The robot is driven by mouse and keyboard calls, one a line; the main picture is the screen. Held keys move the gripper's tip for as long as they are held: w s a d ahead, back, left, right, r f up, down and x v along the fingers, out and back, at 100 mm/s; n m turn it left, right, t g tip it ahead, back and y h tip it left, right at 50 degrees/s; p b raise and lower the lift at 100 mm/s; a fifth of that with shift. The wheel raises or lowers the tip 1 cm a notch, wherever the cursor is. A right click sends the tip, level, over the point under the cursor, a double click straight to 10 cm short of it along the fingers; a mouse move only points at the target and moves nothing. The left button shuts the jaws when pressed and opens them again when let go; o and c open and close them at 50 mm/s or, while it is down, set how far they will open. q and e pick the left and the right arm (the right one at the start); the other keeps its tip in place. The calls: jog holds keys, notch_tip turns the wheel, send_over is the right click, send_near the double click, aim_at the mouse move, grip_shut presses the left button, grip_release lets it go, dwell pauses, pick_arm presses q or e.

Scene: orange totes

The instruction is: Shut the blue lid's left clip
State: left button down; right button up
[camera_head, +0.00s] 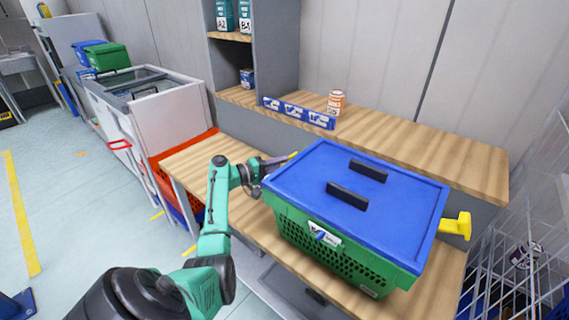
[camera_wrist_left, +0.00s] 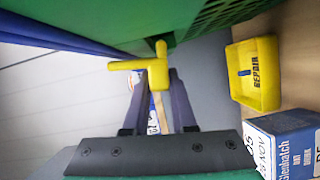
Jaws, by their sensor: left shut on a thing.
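A blue lid (camera_head: 400,190) lies on a green crate (camera_head: 345,262) on the wooden bench. The yellow left clip (camera_wrist_left: 150,66) sticks out from the crate's side by the lid's edge; in the head view only a small bit of yellow (camera_head: 292,155) shows. My left gripper (camera_wrist_left: 157,78) is shut on the left clip, its two dark fingers on either side of the clip's stem. In the head view my left gripper (camera_head: 275,163) is at the crate's left end, partly hidden. The yellow right clip (camera_head: 458,226) sticks outward at the other end. My right gripper is not in view.
A yellow bin marked REPAIR (camera_wrist_left: 253,88) and a blue-white box (camera_wrist_left: 288,142) are close by the left gripper. A raised shelf (camera_head: 420,150) runs behind the crate, with an orange-white can (camera_head: 336,102) on it. A wire rack (camera_head: 525,240) stands at right.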

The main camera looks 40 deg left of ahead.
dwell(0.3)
pick_arm(q)
jog(key=c, duration=0.7)
grip_release()
jog(key=b+v, duration=0.2)
jog(key=v, duration=1.2)
jog(key=shift+s+a+f+b, duration=0.1)
jog(key=shift+s+b, duration=0.2)
